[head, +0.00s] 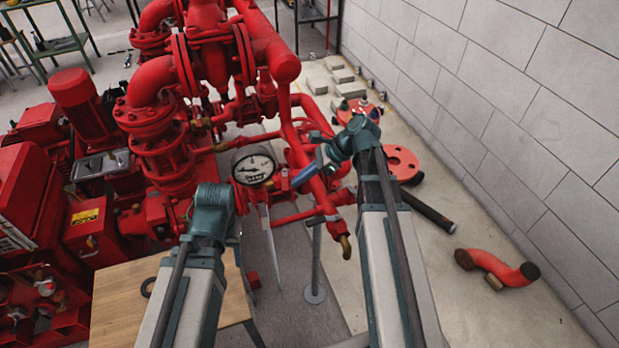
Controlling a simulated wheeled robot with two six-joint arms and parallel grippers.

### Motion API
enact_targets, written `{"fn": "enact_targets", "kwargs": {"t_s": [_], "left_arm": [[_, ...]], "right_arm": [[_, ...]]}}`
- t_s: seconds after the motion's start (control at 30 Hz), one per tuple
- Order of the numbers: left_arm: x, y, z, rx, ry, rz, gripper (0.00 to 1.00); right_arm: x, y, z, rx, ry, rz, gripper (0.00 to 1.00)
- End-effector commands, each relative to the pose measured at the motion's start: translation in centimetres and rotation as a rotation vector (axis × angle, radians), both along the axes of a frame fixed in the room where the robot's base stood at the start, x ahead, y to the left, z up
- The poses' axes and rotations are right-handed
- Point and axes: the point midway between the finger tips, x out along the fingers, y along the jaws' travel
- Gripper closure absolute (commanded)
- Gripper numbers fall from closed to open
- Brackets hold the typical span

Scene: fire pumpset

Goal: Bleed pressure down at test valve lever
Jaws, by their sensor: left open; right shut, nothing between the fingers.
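A blue lever (304,175), which looks like the test valve lever, sits on the red pipework just right of the white pressure gauge (255,169). My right gripper (322,160) is shut and empty at the right end of the lever. I cannot tell whether it touches the lever. My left gripper (213,205) is lower left of the gauge, above the wooden table; its fingers are mostly hidden by the wrist. A red pipe with a brass outlet (345,246) points down below the lever.
The wooden table (120,300) stands at the lower left. Red pumps and pipes (155,130) fill the left and centre. A loose red elbow pipe (497,268) lies on the floor at right, near the grey block wall (500,120).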

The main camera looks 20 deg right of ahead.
Motion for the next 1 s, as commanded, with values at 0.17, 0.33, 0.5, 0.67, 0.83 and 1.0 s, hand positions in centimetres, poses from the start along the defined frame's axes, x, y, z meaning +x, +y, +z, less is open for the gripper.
{"fn": "enact_targets", "kwargs": {"t_s": [0.17,0.33,0.5,0.67,0.83,1.0], "left_arm": [[0.00,0.00,0.00,0.000,0.000,0.000,0.46],[0.00,0.00,-0.01,0.000,0.000,0.000,0.46],[0.00,0.00,-0.01,0.000,0.000,0.000,0.46],[0.00,0.00,-0.01,0.000,0.000,0.000,0.46],[0.00,0.00,-0.01,0.000,0.000,0.000,0.46],[0.00,0.00,-0.01,0.000,0.000,0.000,0.46]], "right_arm": [[0.04,0.21,0.00,0.000,0.000,0.000,1.00],[0.04,0.18,0.00,0.000,0.000,0.000,1.00],[-0.14,0.33,-0.01,0.000,-0.001,-0.015,1.00],[-0.21,0.59,0.00,0.000,0.000,-0.054,1.00],[-0.25,0.77,0.00,0.001,0.000,-0.081,1.00],[-0.37,1.06,0.00,0.001,0.000,-0.115,1.00]]}}
